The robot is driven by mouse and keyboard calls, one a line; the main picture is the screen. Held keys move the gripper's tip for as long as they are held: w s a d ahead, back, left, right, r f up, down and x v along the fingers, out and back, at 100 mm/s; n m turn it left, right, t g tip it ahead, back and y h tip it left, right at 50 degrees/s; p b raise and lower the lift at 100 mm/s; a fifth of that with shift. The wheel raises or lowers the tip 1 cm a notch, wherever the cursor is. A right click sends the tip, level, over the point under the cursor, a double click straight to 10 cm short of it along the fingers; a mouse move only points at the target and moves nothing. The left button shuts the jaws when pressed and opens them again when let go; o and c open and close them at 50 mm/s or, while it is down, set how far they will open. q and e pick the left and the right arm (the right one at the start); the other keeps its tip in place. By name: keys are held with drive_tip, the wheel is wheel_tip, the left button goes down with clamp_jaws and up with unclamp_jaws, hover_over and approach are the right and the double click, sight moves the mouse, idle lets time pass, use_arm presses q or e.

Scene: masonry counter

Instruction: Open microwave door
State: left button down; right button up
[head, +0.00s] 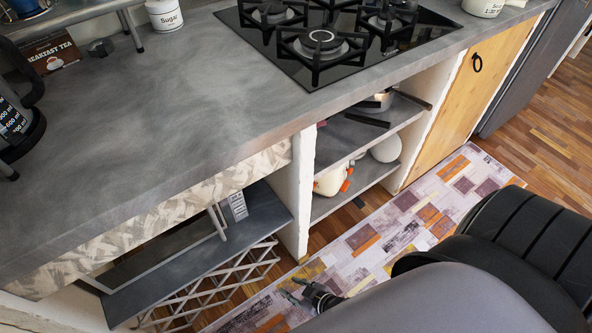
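The microwave is only partly visible in the niche under the counter at lower left, and the countertop hides its top. A pale panel with rows of marks (237,205), seemingly its control panel, stands at the right of the niche. A thin pale frame edge runs left from it above the dark shelf (185,265). I cannot tell from this angle whether the door is open or closed. My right gripper (291,289) is small in view at the bottom centre, low in front of the counter and right of the niche. Its fingertips look apart, with nothing between them. My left gripper is out of view.
The grey countertop (180,110) overhangs the niche. A lattice rack (215,290) sits below the shelf. A white post (299,190) separates the niche from open shelves with pots (335,180). A gas hob (320,45) is on top. A patterned rug (400,235) covers clear floor.

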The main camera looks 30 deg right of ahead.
drive_tip(key=shift+s+d+f, duration=0.15)
drive_tip(key=shift+s+f, duration=0.1)
drive_tip(key=shift+s, duration=0.05)
idle(0.4)
